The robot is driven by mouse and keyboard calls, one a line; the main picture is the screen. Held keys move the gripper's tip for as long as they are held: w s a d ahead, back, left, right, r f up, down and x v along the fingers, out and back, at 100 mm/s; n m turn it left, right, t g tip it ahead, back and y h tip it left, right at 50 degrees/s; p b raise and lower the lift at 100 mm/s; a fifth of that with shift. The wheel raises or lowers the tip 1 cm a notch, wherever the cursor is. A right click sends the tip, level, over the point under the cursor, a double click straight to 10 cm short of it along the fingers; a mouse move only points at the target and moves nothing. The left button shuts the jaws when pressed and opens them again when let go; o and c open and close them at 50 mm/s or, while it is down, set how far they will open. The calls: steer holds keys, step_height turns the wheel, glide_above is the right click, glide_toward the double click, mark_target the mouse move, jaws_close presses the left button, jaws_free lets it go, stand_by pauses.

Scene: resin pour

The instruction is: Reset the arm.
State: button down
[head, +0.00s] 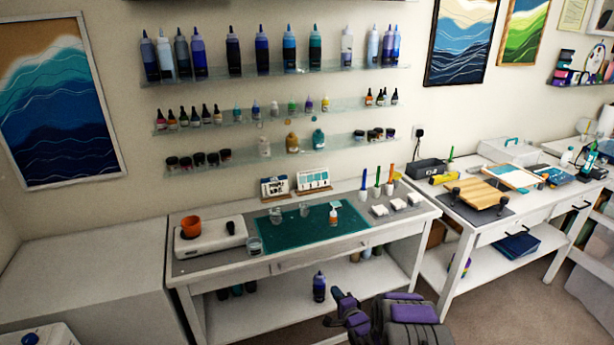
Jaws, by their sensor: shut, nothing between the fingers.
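My arm shows at the bottom of the head view, dark grey with purple panels, low in front of the white workbench (215,338). My gripper (342,306) is at the left end of the visible arm part. It is shut and empty. It is in front of the bench's lower shelf, below the tabletop, and appears apart from the bench. The rest of the arm is cut off by the bottom edge.
The bench carries a green mat (290,233), an orange cup (190,227) on a white device and small cups. A dark bottle (319,286) stands on the lower shelf near my gripper. A second table (480,236) is at right. Bare floor (505,292) shows at lower right.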

steer(key=s+d+r+n+g+h, duration=0.1)
steer(key=d+r+n+g+h, duration=0.35)
steer(key=r, duration=0.75)
steer(key=s+d+r+n+g+h, duration=0.15)
steer(key=s+r+g, duration=0.25)
steer(key=s+r, duration=0.7)
steer(key=s+a+r+n+g, duration=0.2)
steer(key=s+r+g, duration=0.1)
steer(key=s, duration=1.2)
steer(key=s+a+r+n+g, duration=0.2)
steer(key=s+r+n+g, duration=0.1)
steer(key=s, duration=1.2)
steer(key=s+a+r+n+g+y, duration=0.1)
steer(key=s+r, duration=0.4)
steer(key=s, duration=1.1)
steer(key=shift+a+n+g, duration=0.5)
steer(key=shift+n+g, duration=0.45)
steer(key=shift+n, duration=0.15)
